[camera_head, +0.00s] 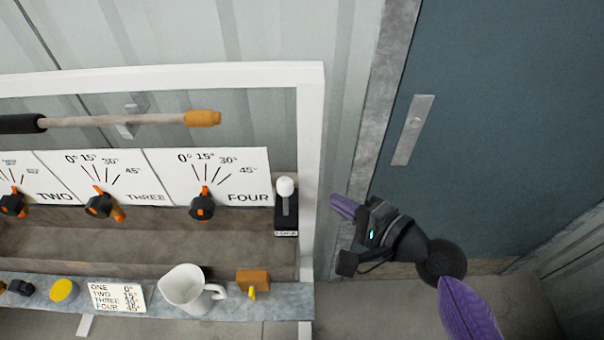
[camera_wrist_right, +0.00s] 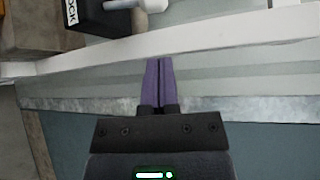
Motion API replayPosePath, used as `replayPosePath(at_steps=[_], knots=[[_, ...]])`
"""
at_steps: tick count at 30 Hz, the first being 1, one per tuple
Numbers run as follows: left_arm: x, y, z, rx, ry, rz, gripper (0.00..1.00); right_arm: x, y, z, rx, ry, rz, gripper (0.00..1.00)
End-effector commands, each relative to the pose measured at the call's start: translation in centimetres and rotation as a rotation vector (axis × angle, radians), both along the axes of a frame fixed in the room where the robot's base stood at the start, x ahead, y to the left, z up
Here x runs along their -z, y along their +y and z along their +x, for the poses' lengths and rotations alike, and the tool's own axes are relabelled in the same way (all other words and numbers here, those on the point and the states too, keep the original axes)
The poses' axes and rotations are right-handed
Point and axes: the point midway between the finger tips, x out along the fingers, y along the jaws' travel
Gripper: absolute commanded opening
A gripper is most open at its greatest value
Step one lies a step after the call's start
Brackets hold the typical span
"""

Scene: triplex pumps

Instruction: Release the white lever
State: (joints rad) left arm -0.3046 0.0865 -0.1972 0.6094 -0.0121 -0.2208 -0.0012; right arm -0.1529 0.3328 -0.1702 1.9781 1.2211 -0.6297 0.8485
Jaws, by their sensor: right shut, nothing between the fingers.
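The white lever (camera_head: 285,188) is a white knob on a short stem, standing upright on a small black base at the right end of the dial panel in the head view. Part of the lever also shows at the top edge of the right wrist view (camera_wrist_right: 152,4), with its black base beside it. My right gripper (camera_head: 336,204) is to the right of the lever, past the white frame post and apart from the lever. Its purple fingers are together and empty in the wrist view (camera_wrist_right: 158,66). My left gripper is not in view.
The white frame (camera_head: 311,170) stands between my right gripper and the lever. Dials (camera_head: 202,206) line the panel. A white jug (camera_head: 187,289) and an orange-brown block (camera_head: 253,280) sit on the front ledge. A blue door (camera_head: 490,130) is at the right.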

Motion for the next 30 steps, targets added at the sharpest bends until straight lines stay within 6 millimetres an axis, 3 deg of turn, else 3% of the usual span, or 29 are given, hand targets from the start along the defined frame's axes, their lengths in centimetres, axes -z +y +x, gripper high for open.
replayPosePath(at_steps=[15,30], knots=[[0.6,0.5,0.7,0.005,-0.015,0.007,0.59,1.9,6.1,6.1,0.000,0.000,0.001,0.00],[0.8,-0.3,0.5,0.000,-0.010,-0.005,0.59,2.1,6.6,6.6,0.000,-0.003,-0.001,0.00]])
